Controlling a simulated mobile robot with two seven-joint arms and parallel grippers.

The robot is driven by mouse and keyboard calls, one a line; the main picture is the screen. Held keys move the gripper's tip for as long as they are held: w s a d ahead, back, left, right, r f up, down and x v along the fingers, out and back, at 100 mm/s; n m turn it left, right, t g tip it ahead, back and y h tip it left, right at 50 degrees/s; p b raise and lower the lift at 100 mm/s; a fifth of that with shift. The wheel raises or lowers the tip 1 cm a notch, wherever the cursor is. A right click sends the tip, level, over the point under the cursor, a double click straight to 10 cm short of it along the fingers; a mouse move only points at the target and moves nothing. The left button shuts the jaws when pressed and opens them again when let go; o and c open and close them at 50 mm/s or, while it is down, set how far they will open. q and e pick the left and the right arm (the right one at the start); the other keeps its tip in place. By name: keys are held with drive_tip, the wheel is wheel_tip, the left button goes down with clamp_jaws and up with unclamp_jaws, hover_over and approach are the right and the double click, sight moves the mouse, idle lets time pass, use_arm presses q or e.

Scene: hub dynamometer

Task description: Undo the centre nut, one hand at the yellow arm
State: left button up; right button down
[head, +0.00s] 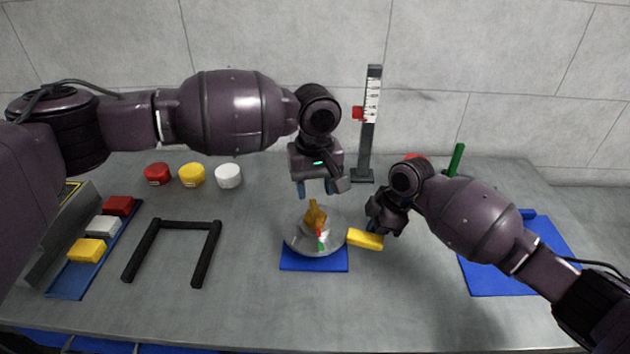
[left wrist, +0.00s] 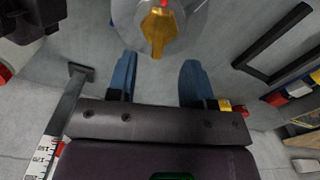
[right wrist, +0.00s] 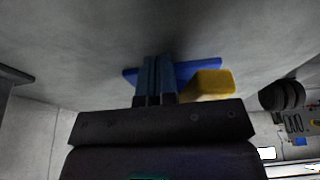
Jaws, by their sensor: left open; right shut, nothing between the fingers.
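The centre nut (head: 316,212), a gold winged piece, stands at the middle of a silver disc (head: 296,240) on a blue base (head: 314,263). In the left wrist view the nut (left wrist: 158,30) lies just beyond the fingertips, lined up with the gap. My left gripper (head: 317,190) is open, empty, pointing down just above and behind the nut. The yellow arm (head: 365,239) sticks out from the disc's right side. My right gripper (head: 372,225) is shut and empty beside it; in the right wrist view the yellow arm (right wrist: 210,84) is right of the closed fingers (right wrist: 153,65).
A black U-shaped frame (head: 185,224) lies left of the disc. Red, yellow and white round caps (head: 192,175) stand behind it. A blue tray (head: 73,276) with coloured blocks is far left. An upright scale post (head: 369,130) stands behind. A blue mat (head: 490,276) lies right.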

sight(315, 208)
use_arm(q)
drive_tip(key=shift+f, duration=2.95)
drive_tip(key=shift+c, duration=0.2)
clamp_jaws()
drive_tip(key=n, duration=1.3)
drive_tip(key=shift+n, duration=0.3)
use_arm(e)
drive_tip(key=shift+s, duration=0.1)
drive_tip(key=shift+s+a, duration=0.15)
drive_tip(key=shift+s, duration=0.55)
drive_tip(key=shift+s+a, duration=0.15)
drive_tip(key=shift+s, duration=0.55)
